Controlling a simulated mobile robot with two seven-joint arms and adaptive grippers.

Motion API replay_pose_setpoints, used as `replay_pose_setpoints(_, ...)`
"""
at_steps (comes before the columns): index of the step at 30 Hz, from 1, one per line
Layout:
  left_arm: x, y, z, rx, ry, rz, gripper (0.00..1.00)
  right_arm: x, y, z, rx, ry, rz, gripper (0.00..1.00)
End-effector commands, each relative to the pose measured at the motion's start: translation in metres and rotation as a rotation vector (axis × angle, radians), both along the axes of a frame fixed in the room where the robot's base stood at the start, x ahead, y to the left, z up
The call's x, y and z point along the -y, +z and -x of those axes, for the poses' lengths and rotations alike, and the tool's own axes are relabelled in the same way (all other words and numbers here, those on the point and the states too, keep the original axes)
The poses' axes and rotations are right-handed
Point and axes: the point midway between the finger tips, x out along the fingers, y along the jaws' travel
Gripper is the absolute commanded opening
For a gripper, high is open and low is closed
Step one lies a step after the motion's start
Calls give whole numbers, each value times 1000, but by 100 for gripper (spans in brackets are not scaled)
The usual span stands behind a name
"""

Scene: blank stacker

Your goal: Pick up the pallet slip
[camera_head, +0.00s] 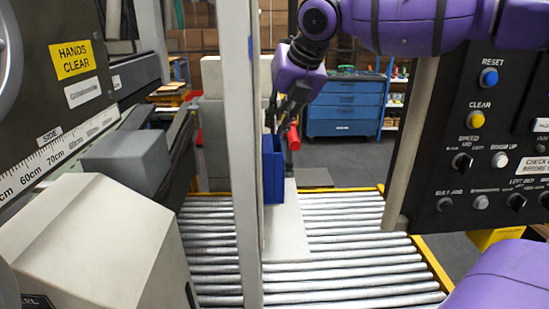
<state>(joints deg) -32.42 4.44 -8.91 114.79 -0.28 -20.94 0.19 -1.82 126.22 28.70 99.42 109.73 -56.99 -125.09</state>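My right gripper (281,122) hangs down from the purple arm that comes in from the upper right. Its dark fingers are just above and beside a narrow, open-topped blue holder (273,172). The fingers are small and partly overlap, so I cannot tell how far apart they are. I cannot make out a pallet slip; any slip inside the holder is hidden by its walls. A pale flat plate (288,232) lies on the rollers below the holder. My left gripper is not in view.
A grey upright post (241,150) stands just left of the holder. The roller conveyor (350,255) is clear to the right. A control panel (485,150) stands at right, a grey machine (90,240) at left. A blue tool cabinet (345,107) is behind.

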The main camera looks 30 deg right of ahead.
Motion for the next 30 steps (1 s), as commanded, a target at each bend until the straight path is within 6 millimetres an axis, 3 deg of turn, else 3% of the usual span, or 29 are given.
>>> replay_pose_setpoints(20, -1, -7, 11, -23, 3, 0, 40, -1, 3, 0, 1, 1, -3, 0)
replay_pose_setpoints(26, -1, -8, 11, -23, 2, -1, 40, -1, 21, -1, 4, 0, -3, 0)
replay_pose_setpoints(30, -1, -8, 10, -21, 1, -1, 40, -1, 44, -1, 6, 0, -3, 0)
